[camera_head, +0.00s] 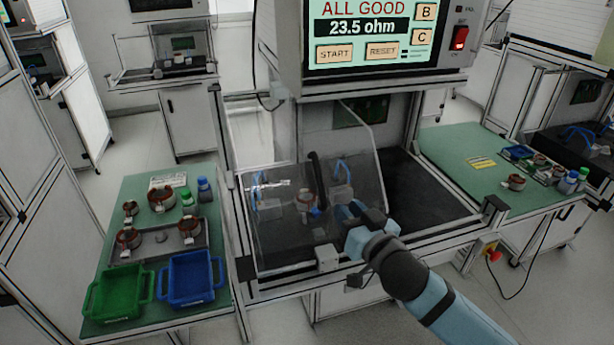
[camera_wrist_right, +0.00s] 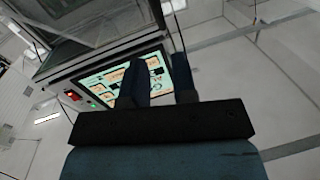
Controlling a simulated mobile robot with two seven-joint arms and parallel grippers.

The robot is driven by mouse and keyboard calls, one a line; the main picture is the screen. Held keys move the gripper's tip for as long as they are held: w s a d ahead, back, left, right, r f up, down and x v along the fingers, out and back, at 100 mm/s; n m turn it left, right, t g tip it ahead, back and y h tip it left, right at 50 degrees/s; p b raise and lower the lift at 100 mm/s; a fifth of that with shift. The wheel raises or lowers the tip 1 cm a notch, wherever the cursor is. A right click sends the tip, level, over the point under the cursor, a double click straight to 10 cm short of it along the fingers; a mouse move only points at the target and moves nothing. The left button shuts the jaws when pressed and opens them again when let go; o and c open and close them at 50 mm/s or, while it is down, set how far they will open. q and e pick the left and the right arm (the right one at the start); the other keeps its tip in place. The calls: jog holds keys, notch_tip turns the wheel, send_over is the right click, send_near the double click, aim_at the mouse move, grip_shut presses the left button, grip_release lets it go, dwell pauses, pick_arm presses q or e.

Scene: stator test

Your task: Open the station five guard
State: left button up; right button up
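The station guard (camera_head: 285,225) is a clear panel over the test bay of the centre station. It is lowered, with a stator (camera_head: 306,200) and blue clips visible through it. Its black bar handle (camera_head: 318,180) stands upright on the panel. My right gripper (camera_head: 352,210) is just right of the handle, at the guard's right side. In the right wrist view, its two fingers (camera_wrist_right: 160,82) are apart with a gap between them. My left gripper is not visible.
The tester screen (camera_head: 370,33) above reads ALL GOOD, with a red switch (camera_head: 460,38) beside it. A green left table (camera_head: 120,205) holds stators, a green bin (camera_head: 118,293) and a blue bin (camera_head: 192,278). Another green table (camera_head: 450,150) stands right.

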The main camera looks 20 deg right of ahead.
aim_at(321, 178)
jog(key=w, duration=0.4)
jog(key=w+a+p, duration=0.1)
jog(key=w, duration=0.4)
jog(key=w+a, duration=0.1)
jog(key=w, duration=0.3)
jog(key=shift+w+a+p, duration=0.15)
jog(key=shift+w+p, duration=0.05)
jog(key=shift+p, duration=0.1)
grip_shut()
